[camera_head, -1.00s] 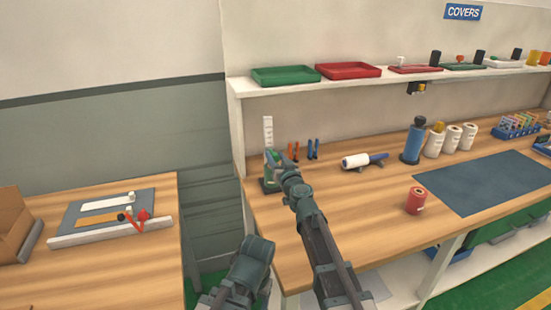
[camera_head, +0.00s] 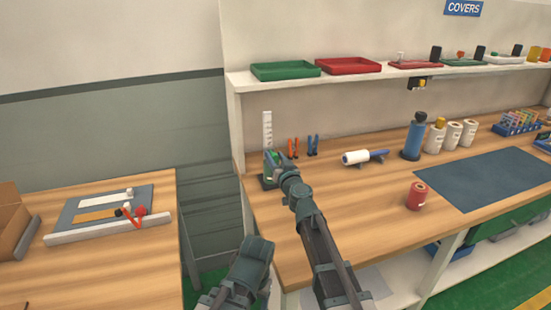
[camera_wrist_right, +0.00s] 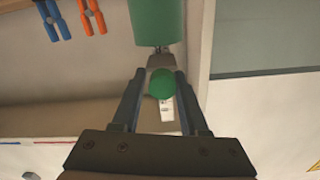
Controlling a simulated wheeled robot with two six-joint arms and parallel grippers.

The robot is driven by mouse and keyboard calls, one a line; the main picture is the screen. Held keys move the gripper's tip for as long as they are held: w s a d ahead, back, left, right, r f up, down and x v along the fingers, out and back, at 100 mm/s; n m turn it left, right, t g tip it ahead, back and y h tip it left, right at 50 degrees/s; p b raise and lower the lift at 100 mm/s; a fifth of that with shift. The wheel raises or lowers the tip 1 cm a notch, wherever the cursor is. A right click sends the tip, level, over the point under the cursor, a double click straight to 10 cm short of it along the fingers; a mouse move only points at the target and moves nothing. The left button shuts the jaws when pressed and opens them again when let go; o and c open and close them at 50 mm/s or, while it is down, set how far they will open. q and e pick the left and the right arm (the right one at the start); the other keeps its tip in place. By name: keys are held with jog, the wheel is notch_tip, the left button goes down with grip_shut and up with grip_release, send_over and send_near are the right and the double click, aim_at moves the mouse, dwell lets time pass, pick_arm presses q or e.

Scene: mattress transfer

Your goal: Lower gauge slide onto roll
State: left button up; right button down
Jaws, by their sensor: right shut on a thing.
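The gauge stands at the back left of the right bench, with an upright white scale (camera_head: 267,128) and a dark base (camera_head: 268,183). My right gripper (camera_head: 279,160) is at the gauge, just in front of the scale, and covers much of its lower part. In the right wrist view, the fingers (camera_wrist_right: 160,85) are shut on a green round knob (camera_wrist_right: 162,84), which I take to be the slide's. A green cylinder (camera_wrist_right: 158,22), likely the roll, shows just past the fingertips. Whether the slide touches it cannot be told. My left gripper does not show; only part of that arm does.
Orange pliers (camera_head: 293,147) and blue pliers (camera_head: 313,145) stand just right of the gauge. A white roller (camera_head: 356,157), a blue bottle (camera_head: 414,138) and a red roll (camera_head: 417,195) are farther right. The shelf (camera_head: 340,78) runs above.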

jog(key=shift+s+a+f+b, duration=0.15)
jog(key=shift+f+b, duration=0.25)
jog(key=shift+f, duration=0.2)
jog(key=shift+w+a+f+b, duration=0.15)
jog(key=shift+f+b, duration=0.2)
jog(key=shift+f, duration=0.25)
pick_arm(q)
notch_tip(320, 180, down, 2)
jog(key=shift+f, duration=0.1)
pick_arm(e)
jog(key=shift+s+r, duration=0.15)
jog(key=c, duration=0.5)
grip_release()
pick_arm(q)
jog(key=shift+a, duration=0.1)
pick_arm(e)
jog(key=shift+d, duration=0.1)
jog(key=v, duration=1.3)
jog(key=shift+s, duration=0.35)
